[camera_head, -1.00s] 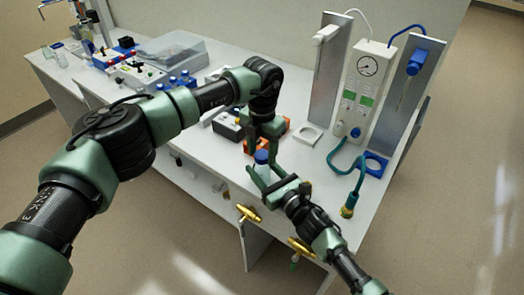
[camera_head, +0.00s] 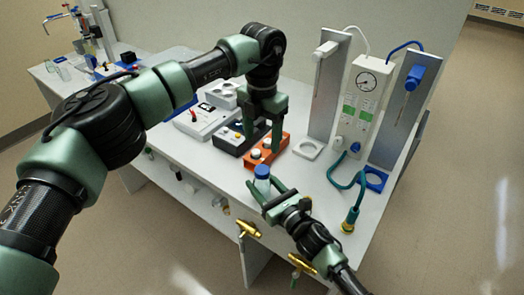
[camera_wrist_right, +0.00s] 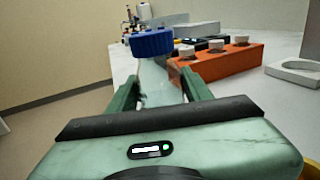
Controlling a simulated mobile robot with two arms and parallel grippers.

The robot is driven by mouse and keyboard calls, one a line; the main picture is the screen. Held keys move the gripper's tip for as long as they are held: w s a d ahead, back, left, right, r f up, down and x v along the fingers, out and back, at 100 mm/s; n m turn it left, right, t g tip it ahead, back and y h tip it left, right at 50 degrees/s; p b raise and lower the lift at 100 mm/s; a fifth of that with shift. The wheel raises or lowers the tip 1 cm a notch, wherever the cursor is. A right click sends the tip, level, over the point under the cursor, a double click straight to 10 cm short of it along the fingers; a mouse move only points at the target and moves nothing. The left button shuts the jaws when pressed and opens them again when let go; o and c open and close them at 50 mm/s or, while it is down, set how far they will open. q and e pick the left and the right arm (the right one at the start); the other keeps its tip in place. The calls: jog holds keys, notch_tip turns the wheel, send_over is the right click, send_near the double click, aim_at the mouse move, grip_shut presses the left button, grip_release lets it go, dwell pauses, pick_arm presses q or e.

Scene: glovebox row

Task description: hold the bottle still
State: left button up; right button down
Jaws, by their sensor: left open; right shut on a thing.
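The bottle has a clear, pale body and a blue cap (camera_head: 262,171). It is near the front edge of the white bench. My right gripper (camera_head: 266,190) is shut on the bottle body; the right wrist view shows the body (camera_wrist_right: 157,82) between both fingers, with the cap (camera_wrist_right: 152,43) above them. The bottle looks slightly tilted in that view. My left gripper (camera_head: 263,143) is open and empty above and behind the cap, fingers pointing down, apart from it. The bottle's base is hidden.
An orange block with white knobs (camera_head: 268,149) stands close behind the bottle; it also shows in the right wrist view (camera_wrist_right: 232,61). A gauge panel (camera_head: 361,95) with a teal hose (camera_head: 345,186) stands to the right. Brass valves (camera_head: 248,229) stick out below the bench front.

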aim_at(268, 189)
pick_arm(q)
jog(key=shift+r, duration=0.7)
pick_arm(e)
jog(key=c, duration=0.6)
grip_release()
jog(key=shift+o, duration=0.2)
jog(key=b+v, duration=0.1)
jog(key=v, duration=0.5)
jog(key=shift+s+d+f, duration=0.1)
jog(key=shift+s+d, duration=0.15)
pick_arm(q)
jog(key=shift+f, duration=0.75)
pick_arm(e)
jog(key=shift+s+d, duration=0.3)
jog(key=shift+s, duration=0.15)
pick_arm(q)
jog(key=shift+s, duration=0.1)
pick_arm(e)
jog(key=shift+s, duration=0.1)
